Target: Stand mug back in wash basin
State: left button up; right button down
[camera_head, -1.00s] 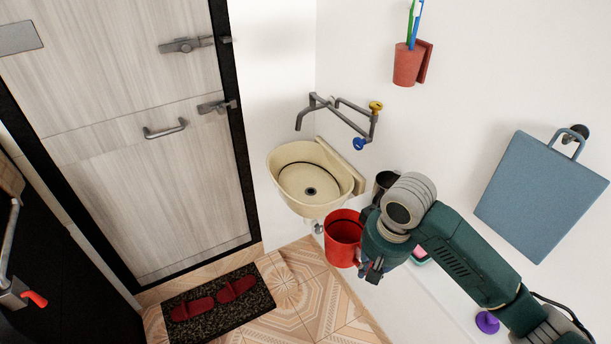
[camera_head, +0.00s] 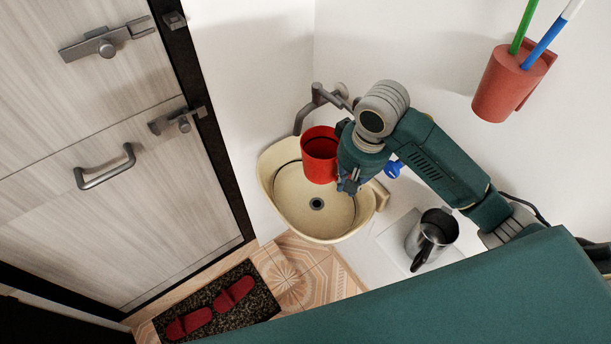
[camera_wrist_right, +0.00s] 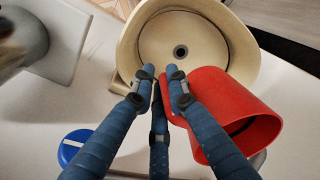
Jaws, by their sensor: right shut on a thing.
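The red mug (camera_head: 319,163) is held over the far part of the cream wash basin (camera_head: 335,215) in the head view. Its opening faces up. My right gripper (camera_head: 347,184) is to the right of the mug and shut on its near side; the exact grip spot is hard to see. In the right wrist view the fingers (camera_wrist_right: 160,82) meet at the edge of the mug (camera_wrist_right: 220,90), with the basin (camera_wrist_right: 205,45) beyond. The mug appears above the basin floor, but the gap is unclear. My left gripper is out of view.
A grey tap (camera_head: 308,108) and a blue tap knob (camera_head: 393,169) are close to my right arm. A metal mug (camera_head: 430,238) stands right of the basin. A red toothbrush cup (camera_head: 505,85) hangs on the wall. The basin floor around the drain is clear.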

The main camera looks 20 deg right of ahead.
jog(key=shift+w+f, duration=0.1)
jog(key=shift+w, duration=0.2)
jog(key=shift+f+p, duration=1.4)
jog(key=shift+f, duration=8.4)
jog(key=shift+f, duration=0.15)
jog(key=c, duration=2)
grip_release()
